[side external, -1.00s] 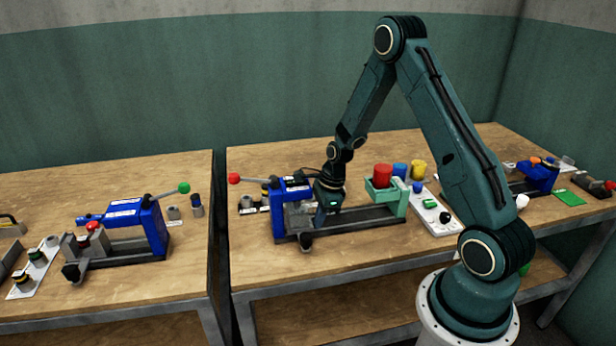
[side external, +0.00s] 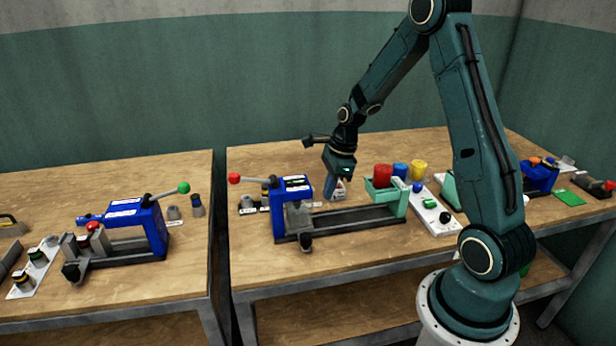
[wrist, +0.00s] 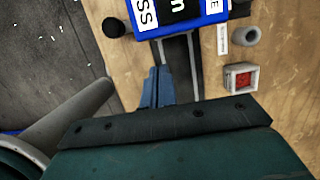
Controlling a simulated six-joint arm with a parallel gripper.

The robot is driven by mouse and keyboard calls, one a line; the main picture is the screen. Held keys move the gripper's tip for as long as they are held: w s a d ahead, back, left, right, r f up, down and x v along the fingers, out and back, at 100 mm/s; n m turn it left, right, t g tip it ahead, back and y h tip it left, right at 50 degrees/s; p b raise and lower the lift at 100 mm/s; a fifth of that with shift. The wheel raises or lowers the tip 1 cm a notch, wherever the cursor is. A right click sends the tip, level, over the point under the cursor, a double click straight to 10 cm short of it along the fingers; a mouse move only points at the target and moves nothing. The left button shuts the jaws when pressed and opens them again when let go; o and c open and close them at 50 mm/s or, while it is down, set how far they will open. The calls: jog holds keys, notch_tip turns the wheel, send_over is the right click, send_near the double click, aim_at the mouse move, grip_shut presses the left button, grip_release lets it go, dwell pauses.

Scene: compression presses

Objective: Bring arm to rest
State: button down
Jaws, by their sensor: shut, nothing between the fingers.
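My gripper (side external: 337,190) is shut and empty. It hangs fingers-down above the far rail of the middle press (side external: 350,225), between the blue press head (side external: 292,188) and the green holder (side external: 386,190). In the wrist view its shut fingers (wrist: 155,87) show beside the press rail (wrist: 179,75), with the blue press head (wrist: 180,14) at the top.
Red (side external: 383,172), blue (side external: 400,170) and yellow (side external: 418,168) cylinders stand around the green holder. A red-knobbed lever (side external: 234,178) sticks out left of the press. Another blue press (side external: 140,223) stands on the left table. The space above the tables is mostly clear.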

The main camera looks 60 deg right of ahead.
jog(key=shift+r, duration=0.15)
jog(key=s+a+r+n+t+h, duration=0.1)
jog(key=s+a+r+n, duration=0.2)
jog(key=a+r+n, duration=0.3)
jog(key=s+a+r+n+h, duration=0.1)
jog(key=s+a+r+n, duration=0.25)
jog(key=r+n, duration=0.4)
jog(key=s+a+r+n+t, duration=0.1)
jog(key=s+a+r+n, duration=0.3)
jog(key=s+n, duration=0.2)
jog(key=s+a+r+n+t, duration=0.1)
jog(key=s+a+r+n, duration=0.2)
jog(key=s+n, duration=0.4)
jog(key=shift+s+a+r+t, duration=0.2)
jog(key=shift+a+r+t, duration=0.15)
jog(key=shift+a, duration=0.2)
